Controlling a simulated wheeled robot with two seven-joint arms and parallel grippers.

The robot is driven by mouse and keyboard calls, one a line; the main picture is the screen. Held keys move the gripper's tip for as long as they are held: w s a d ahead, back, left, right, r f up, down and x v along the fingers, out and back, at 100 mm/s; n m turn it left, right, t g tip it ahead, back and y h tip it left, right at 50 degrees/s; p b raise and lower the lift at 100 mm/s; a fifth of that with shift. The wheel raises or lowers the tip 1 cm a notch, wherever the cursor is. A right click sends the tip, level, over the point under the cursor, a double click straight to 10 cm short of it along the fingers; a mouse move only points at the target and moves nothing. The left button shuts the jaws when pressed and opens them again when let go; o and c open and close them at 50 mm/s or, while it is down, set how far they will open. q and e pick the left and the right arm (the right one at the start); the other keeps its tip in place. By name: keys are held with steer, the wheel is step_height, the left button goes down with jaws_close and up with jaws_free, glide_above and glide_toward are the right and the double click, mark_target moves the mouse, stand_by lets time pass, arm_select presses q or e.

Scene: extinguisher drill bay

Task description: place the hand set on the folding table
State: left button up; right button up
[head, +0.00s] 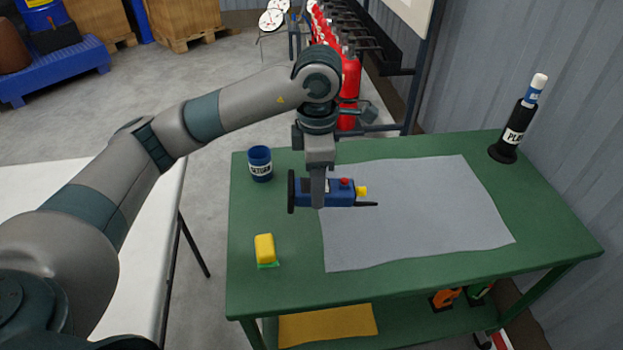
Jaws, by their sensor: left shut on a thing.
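The hand set (341,191), a blue handheld radio with red and yellow knobs and a black antenna, lies sideways in my left gripper (318,198). The gripper points down and is shut on it, over the left edge of a grey cloth on the green bench. I cannot tell whether the hand set touches the cloth or hangs just above it. A white table (150,185) with thin dark legs, which looks like the folding table, stands at the left, partly hidden behind my left arm. My right gripper is out of view.
Red extinguishers (350,75) line the rack behind. A floor gap separates bench and white table.

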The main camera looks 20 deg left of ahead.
mark_target(309, 196)
arm_select(q)
steer(key=m, duration=0.2)
steer(key=s+m, duration=0.1)
steer(key=m, duration=0.2)
steer(key=shift+s+a+f+m, duration=0.1)
steer(key=shift+s+f+m, duration=0.2)
steer(key=shift+f, duration=0.1)
steer(key=m, duration=0.2)
steer(key=s+m, duration=0.1)
steer(key=m, duration=0.2)
steer(key=shift+s+f+m, duration=0.25)
steer(key=shift+f+m, duration=0.05)
steer(key=shift+f, duration=0.1)
steer(key=s+m, duration=0.1)
steer(key=m, duration=0.3)
steer(key=s+f+m, duration=0.1)
steer(key=m, duration=0.3)
steer(key=s+f+m, duration=0.1)
steer(key=s+m, duration=0.1)
steer(key=m, duration=0.2)
steer(key=shift+s+a, duration=0.1)
steer(key=shift+a, duration=0.2)
